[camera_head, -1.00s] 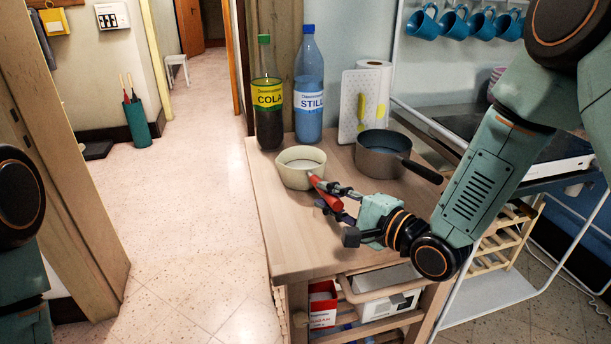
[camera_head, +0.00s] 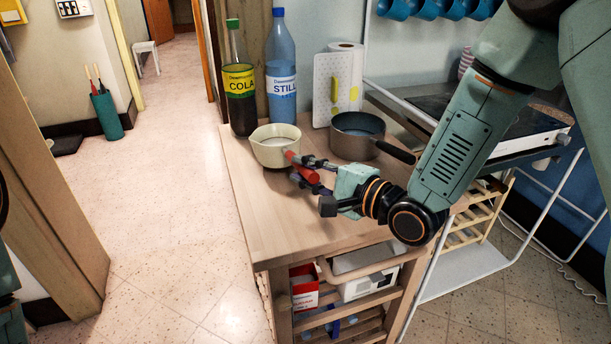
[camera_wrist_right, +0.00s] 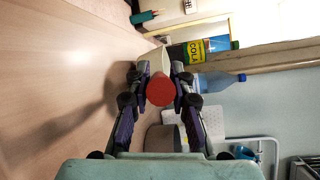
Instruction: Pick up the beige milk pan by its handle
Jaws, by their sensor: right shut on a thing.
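The beige milk pan (camera_head: 268,152) is near the left edge of the wooden trolley top, its red handle (camera_head: 312,178) pointing toward the front right. My right gripper (camera_head: 308,171) is shut on this handle, with a finger on each side. In the right wrist view the round red handle end (camera_wrist_right: 160,90) sits between the two fingers, and part of the beige pan shows behind it. I cannot tell whether the pan's base touches the wood. My left gripper is out of view.
A grey-brown pot (camera_head: 350,147) stands close on the right, its dark handle toward my right arm. A cola bottle (camera_head: 240,90), a blue water bottle (camera_head: 281,80) and a white board (camera_head: 328,90) stand behind. The trolley top (camera_head: 265,215) is clear in front.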

